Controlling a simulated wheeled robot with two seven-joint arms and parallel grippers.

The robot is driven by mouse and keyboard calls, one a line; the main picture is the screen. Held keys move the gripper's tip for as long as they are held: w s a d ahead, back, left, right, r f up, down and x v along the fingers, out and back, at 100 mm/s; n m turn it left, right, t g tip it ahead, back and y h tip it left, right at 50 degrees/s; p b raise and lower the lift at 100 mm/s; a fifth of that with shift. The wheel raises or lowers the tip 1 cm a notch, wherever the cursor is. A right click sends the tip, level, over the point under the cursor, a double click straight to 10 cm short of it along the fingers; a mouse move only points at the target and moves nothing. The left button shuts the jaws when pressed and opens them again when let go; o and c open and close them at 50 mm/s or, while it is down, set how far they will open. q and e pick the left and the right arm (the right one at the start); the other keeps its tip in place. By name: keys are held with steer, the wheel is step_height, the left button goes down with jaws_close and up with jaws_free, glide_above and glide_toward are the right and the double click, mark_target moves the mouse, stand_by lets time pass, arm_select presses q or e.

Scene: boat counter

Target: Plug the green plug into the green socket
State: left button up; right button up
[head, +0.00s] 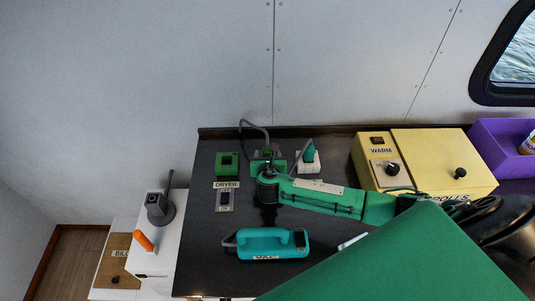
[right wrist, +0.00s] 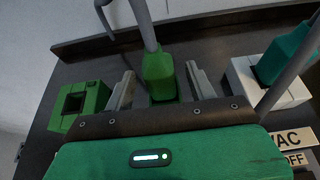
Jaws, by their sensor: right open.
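The green plug (right wrist: 159,75) has a grey cable rising from its top and stands on the dark counter; it also shows in the head view (head: 267,152). My right gripper (right wrist: 160,71) is open, with one finger on each side of the plug and visible gaps between. In the head view my right gripper (head: 268,163) partly hides the plug. The green socket (right wrist: 82,103) is a block with a dark square opening, left of the plug, and appears empty; it is also in the head view (head: 227,163). My left gripper is not in view.
A white socket (head: 309,167) holds a teal plug (head: 309,151) to the right. A dryer switch (head: 225,200) lies in front of the green socket. A teal vacuum (head: 272,243) sits near the front. A yellow warmer (head: 440,165) and purple bin (head: 495,140) stand at right.

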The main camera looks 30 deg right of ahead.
steer(key=c, duration=1.1)
steer(key=shift+r, duration=0.15)
step_height(320, 180, up, 20)
steer(key=b, duration=0.4)
step_height(320, 180, up, 5)
steer(key=p, duration=0.6)
glide_above(268, 153)
steer(key=shift+r, duration=0.1)
stand_by(0.6)
steer(key=shift+w, duration=0.15)
